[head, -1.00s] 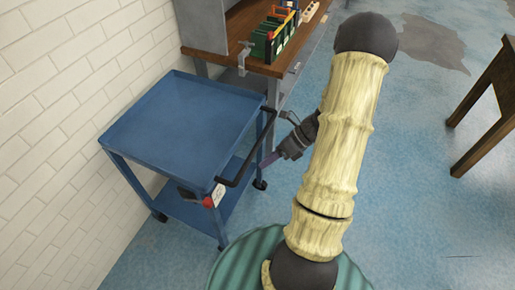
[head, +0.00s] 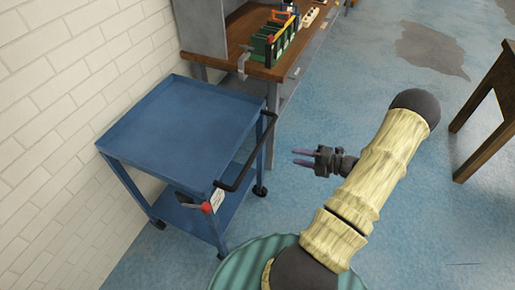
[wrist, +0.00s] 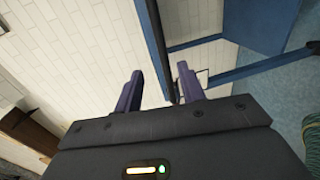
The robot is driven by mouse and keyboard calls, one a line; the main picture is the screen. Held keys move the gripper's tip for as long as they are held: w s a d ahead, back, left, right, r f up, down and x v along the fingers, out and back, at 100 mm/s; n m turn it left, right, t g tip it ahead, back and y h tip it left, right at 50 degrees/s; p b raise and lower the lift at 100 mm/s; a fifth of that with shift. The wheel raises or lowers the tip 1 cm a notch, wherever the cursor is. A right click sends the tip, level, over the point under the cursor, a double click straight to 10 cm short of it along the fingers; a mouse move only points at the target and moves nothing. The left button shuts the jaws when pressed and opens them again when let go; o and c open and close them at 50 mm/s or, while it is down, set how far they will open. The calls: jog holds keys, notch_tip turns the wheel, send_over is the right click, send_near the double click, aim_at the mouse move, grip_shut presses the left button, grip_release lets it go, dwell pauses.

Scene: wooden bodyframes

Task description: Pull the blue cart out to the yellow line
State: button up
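The blue cart (head: 180,125) stands against the white wall on the left, with a flat top tray and a lower shelf. Its black handle (head: 247,155) runs along its right side. My gripper (head: 294,157) is open and empty, a short way right of the handle, with its purple fingers pointing left at it. In the wrist view my gripper (wrist: 160,76) shows a clear gap between the fingers, and the handle (wrist: 156,40) lines up with that gap. Part of the blue cart (wrist: 262,25) shows at the upper right there. No yellow line is in view.
A workbench (head: 262,68) with a green rack (head: 268,44) stands just behind the cart. A red-knobbed part (head: 205,207) sits at the cart's near corner. A dark wooden table (head: 490,115) is at the right edge. The blue floor between is clear.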

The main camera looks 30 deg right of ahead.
aim_at(257, 148)
jog(key=p+x, duration=0.1)
jog(key=x, duration=1.5)
jog(key=shift+w+a+f, duration=0.1)
jog(key=shift+w+a, duration=0.05)
jog(key=shift+w, duration=0.05)
jog(key=shift+c, duration=0.2)
grip_shut()
